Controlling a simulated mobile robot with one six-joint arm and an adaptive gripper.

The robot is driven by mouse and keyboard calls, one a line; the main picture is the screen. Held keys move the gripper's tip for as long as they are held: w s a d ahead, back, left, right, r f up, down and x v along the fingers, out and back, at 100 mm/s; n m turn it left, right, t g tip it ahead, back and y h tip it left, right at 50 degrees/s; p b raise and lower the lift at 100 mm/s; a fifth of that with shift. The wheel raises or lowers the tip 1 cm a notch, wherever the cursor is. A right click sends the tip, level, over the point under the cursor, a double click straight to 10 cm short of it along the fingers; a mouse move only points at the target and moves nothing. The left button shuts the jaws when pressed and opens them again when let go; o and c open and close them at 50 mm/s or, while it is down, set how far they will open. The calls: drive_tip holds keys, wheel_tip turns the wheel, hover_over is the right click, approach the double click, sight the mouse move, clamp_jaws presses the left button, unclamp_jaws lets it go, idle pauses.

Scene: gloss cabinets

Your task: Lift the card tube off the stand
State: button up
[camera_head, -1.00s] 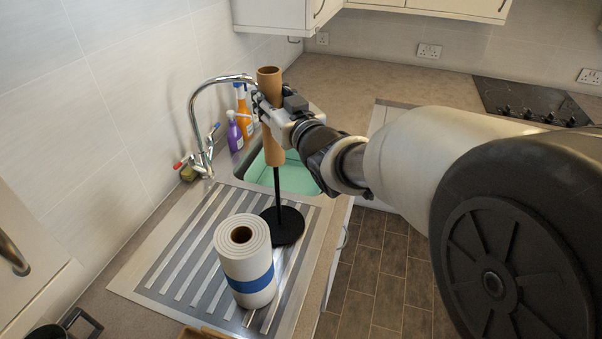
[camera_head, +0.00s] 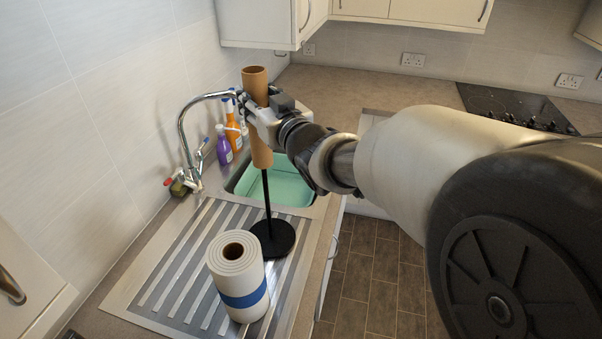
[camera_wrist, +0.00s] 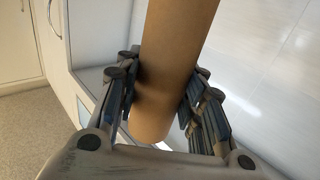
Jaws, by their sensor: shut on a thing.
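The brown card tube (camera_head: 261,153) is upright, high on the thin black rod of the stand (camera_head: 273,238). The rod shows below the tube's lower end; whether its tip is still inside the tube is hidden. The stand's round black base rests on the ribbed metal drainer. My gripper (camera_head: 258,112) is shut on the tube around its middle, reaching in from the right. In the wrist view the tube (camera_wrist: 168,70) lies between both finger pads of my gripper (camera_wrist: 160,95).
A white paper roll with a blue band (camera_head: 240,285) stands in front of the stand on the drainer (camera_head: 165,270). The curved tap (camera_head: 184,130), purple bottle (camera_head: 223,146) and orange bottle (camera_head: 233,130) are close on the left. The sink with a green basin (camera_head: 285,188) is behind.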

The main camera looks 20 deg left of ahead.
sight(260, 86)
drive_tip(key=shift+r+p, duration=0.95)
drive_tip(key=shift+r, duration=0.8)
